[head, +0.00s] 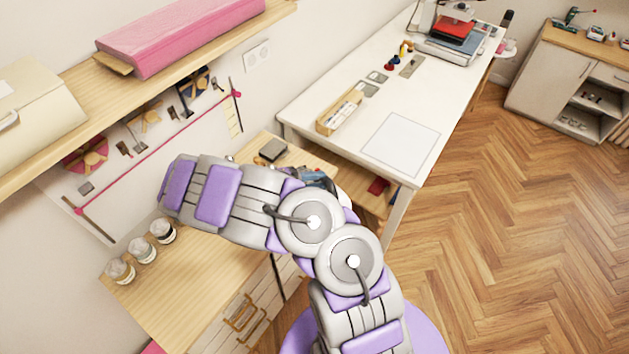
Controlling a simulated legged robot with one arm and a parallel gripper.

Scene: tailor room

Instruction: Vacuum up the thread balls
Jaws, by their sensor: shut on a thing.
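My arm rises from the bottom of the head view and bends left over the wooden cabinet top. I cannot make out my gripper in this view. No thread balls can be made out, and no vacuum can be clearly identified. A small dark and bluish object (318,177) shows just behind my arm at the right end of the wooden top. My arm hides most of it, so I cannot tell what it is.
Three jars (142,250) stand at the left of the wooden cabinet top (205,275). A white table (455,110) behind holds a wooden box (340,110) and a machine (455,40). A shelf (60,110) overhangs at upper left. The floor (510,230) at right is clear.

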